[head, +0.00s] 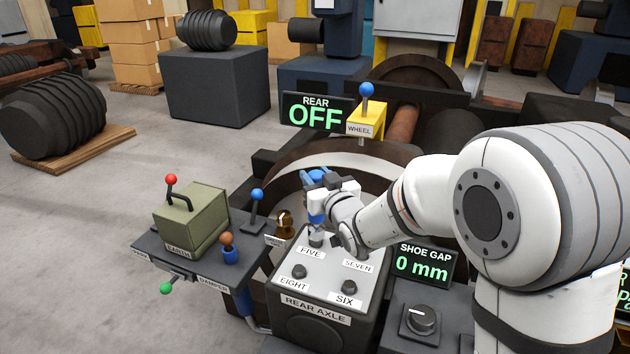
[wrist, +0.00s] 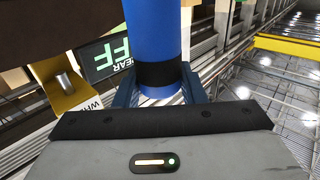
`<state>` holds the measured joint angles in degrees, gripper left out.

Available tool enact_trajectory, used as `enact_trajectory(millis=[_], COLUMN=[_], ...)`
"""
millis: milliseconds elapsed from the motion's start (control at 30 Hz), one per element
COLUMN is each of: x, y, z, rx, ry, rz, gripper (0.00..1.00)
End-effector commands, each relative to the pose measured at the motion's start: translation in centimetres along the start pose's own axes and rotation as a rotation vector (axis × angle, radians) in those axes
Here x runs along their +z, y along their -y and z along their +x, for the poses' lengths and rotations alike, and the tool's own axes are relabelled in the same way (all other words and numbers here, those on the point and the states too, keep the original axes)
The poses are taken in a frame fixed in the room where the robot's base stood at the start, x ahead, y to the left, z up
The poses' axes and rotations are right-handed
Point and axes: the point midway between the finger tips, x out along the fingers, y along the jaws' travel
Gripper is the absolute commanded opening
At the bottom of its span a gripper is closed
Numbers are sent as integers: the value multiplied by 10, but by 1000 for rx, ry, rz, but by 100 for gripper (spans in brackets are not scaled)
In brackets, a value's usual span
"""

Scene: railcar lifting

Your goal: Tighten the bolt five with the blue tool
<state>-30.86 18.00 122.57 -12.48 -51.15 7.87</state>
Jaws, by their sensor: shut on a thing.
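The rear axle box (head: 311,306) has labelled bolts on its grey top. Bolt five (head: 317,239) is at the back left, by the FIVE label. My gripper (head: 318,190) is shut on the blue tool (head: 316,208), held upright above bolt five. The tool's lower end is at the bolt; I cannot tell whether it is fully seated. In the wrist view the blue tool (wrist: 153,30) stands between my fingers, with a black band near the jaws. Bolt eight (head: 299,271) and bolt six (head: 349,287) are in front. Bolt seven is mostly hidden by my arm.
A side shelf (head: 160,248) on the left holds a green EARTH box (head: 190,215), a blue-knobbed lever (head: 256,208) and a brown-topped blue piece (head: 229,249). A REAR OFF display (head: 316,114) and yellow WHEEL lever box (head: 366,118) stand behind. A shoe gap display (head: 423,263) reads 0 mm.

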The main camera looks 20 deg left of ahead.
Motion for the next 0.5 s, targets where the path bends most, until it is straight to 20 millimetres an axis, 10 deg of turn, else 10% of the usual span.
enact_trajectory(millis=[500], x=[-34], y=[0], z=[0], rx=[0], ry=[-6], rz=[0], gripper=[1])
